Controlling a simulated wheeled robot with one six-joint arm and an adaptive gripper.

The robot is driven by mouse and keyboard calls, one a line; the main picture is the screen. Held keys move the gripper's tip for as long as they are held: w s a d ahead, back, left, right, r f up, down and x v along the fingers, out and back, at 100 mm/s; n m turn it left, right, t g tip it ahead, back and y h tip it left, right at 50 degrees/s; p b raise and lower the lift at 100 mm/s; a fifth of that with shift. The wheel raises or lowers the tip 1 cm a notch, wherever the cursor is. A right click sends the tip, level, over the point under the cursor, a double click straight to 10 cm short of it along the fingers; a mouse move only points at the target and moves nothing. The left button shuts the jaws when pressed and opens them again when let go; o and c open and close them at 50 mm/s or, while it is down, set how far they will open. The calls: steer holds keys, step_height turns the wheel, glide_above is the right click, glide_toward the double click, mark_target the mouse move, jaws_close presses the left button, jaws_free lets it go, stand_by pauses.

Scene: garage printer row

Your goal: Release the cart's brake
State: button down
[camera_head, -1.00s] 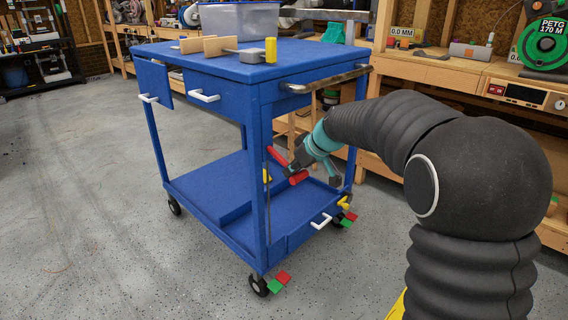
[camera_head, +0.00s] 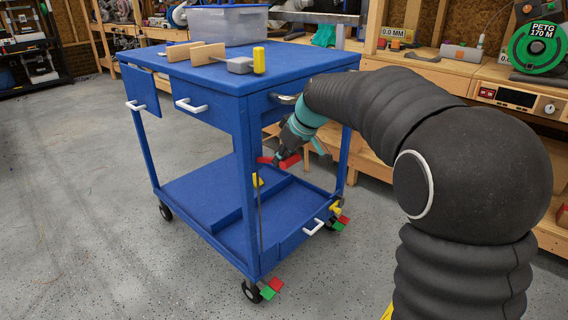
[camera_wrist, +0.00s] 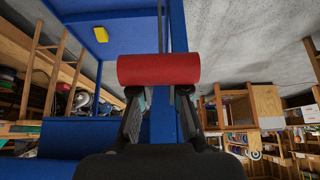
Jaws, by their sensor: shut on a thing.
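The blue cart (camera_head: 219,214) stands on the floor, left of my arm in the head view. A red bar-shaped handle (camera_head: 289,162) is beside its near corner post, above the lower shelf. My gripper (camera_head: 279,157) is shut on the red handle. In the wrist view the handle is a red cylinder (camera_wrist: 158,69) lying crosswise at my fingertips (camera_wrist: 160,100), and thin rods run beyond it. Its middle is hidden by my gripper in the head view. Red (camera_head: 276,284) and green (camera_head: 267,293) tabs sit at the near caster, with similar tabs at the right caster.
The cart top carries a clear bin (camera_head: 228,24), wooden blocks (camera_head: 206,53) and a yellow cylinder (camera_head: 259,60). A white drawer handle (camera_head: 314,227) and yellow piece (camera_head: 336,209) are low on the cart. A wooden workbench (camera_head: 440,76) stands behind. The floor at left is clear.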

steer(key=shift+w+a+r, duration=0.15)
steer(key=shift+w+r, duration=0.1)
steer(key=shift+r, duration=0.4)
steer(key=c, duration=1.2)
jaws_free()
steer(key=shift+f, duration=0.1)
steer(key=shift+o, duration=0.2)
steer(key=shift+s, duration=0.1)
steer(key=v, duration=1.2)
